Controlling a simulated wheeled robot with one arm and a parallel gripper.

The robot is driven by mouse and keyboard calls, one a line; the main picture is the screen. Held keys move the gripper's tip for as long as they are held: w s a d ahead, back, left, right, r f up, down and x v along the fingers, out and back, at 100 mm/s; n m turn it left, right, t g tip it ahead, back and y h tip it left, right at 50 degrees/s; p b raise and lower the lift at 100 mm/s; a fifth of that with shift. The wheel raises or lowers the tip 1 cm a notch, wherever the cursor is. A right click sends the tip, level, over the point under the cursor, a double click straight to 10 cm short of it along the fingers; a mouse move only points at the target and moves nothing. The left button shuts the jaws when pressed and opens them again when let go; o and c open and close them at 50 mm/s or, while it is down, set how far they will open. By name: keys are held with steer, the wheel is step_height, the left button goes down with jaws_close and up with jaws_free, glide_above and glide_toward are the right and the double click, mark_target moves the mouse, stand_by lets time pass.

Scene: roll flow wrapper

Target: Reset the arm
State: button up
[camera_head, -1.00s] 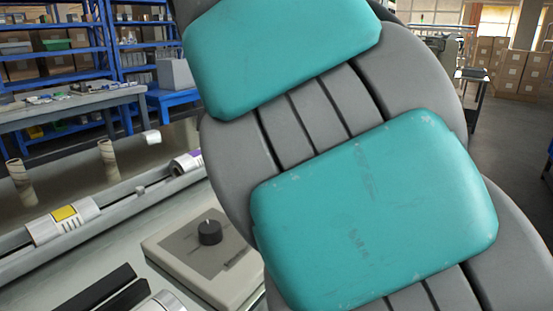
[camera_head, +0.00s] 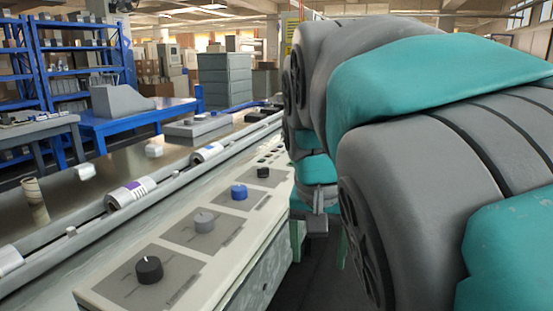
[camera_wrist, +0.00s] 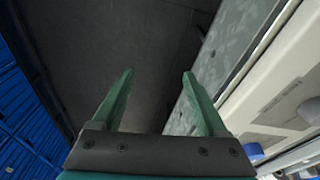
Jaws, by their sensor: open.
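My arm fills the right side of the head view, its grey links with teal pads close to the camera. The far end of the arm hangs down beside the control panel's right edge, and the fingers are hard to make out there. In the wrist view my gripper (camera_wrist: 158,74) has its two green fingers spread apart with nothing between them. It points down over dark floor (camera_wrist: 120,30), with the machine's side to the right.
The control panel (camera_head: 172,256) carries a black knob (camera_head: 149,270), a grey knob (camera_head: 204,221) and a blue knob (camera_head: 238,191). Behind it runs a conveyor with a printed wrapped roll (camera_head: 130,193). A blue workbench (camera_head: 130,119) and a grey cabinet (camera_head: 225,80) stand further back.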

steer(key=s+d+f+n+g, duration=0.1)
steer(key=s+d+f, duration=0.3)
steer(key=s+f, duration=0.6)
steer(key=s+d+f+n+g, duration=0.2)
steer(key=s+d+f, duration=0.2)
steer(key=s+f, duration=0.6)
steer(key=shift+s+d+g+y, duration=0.15)
steer(key=shift+s+g+y, duration=0.15)
steer(key=shift+y, duration=0.1)
steer(key=shift+c, duration=0.2)
